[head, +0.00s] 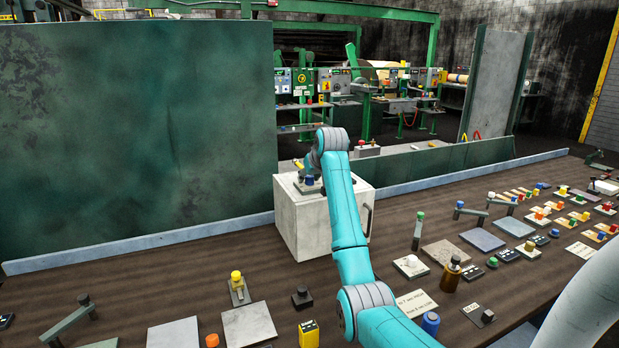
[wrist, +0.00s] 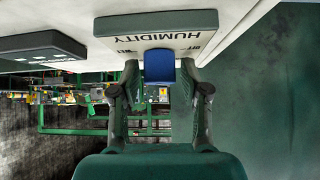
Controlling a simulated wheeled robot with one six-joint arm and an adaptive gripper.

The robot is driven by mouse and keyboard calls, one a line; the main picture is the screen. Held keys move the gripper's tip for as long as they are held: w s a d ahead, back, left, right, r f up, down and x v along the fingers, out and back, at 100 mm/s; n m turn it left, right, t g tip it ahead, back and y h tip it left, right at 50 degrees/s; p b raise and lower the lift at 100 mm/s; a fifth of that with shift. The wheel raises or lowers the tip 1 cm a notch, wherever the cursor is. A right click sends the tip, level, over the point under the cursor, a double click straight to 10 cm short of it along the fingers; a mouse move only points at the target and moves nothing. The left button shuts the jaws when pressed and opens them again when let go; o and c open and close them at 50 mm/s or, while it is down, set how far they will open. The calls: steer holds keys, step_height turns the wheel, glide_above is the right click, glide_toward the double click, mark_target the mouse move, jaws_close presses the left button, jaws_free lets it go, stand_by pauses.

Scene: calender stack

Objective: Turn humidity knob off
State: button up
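The humidity knob is blue (wrist: 159,66) and sits on a grey plate lettered HUMIDITY (wrist: 156,30) in the wrist view, where the lettering is upside down. In the head view the blue knob (head: 309,181) shows on top of a white box (head: 302,222), beside my arm's end. My gripper (wrist: 160,72) has one finger on each side of the knob. A narrow gap seems to show between each finger and the knob, so it looks open around it. In the head view my arm mostly hides the gripper.
A dark panel (wrist: 40,46) sits beside the humidity plate. A green wall panel (head: 140,130) stands behind the box on the left. The brown bench (head: 190,270) holds several knobs, levers and buttons, mostly to the right. A dark handle (head: 368,218) is on the box's right side.

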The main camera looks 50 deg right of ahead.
jaws_close()
steer(key=n+t+y, duration=0.1)
steer(key=n+y, duration=0.1)
steer(key=n, duration=0.1)
steer(key=shift+d, duration=0.1)
steer(key=n+y, duration=0.3)
steer(key=n, duration=0.1)
steer(key=shift+n+t+y, duration=0.3)
steer(key=n+g+y, duration=0.1)
steer(key=n+y, duration=0.2)
steer(key=n, duration=0.2)
steer(key=shift+y, duration=0.4)
steer(key=shift+n+g+y, duration=0.4)
steer(key=shift+n+y, duration=0.1)
steer(key=shift+n, duration=0.3)
steer(key=shift+o, duration=2.2)
jaws_free()
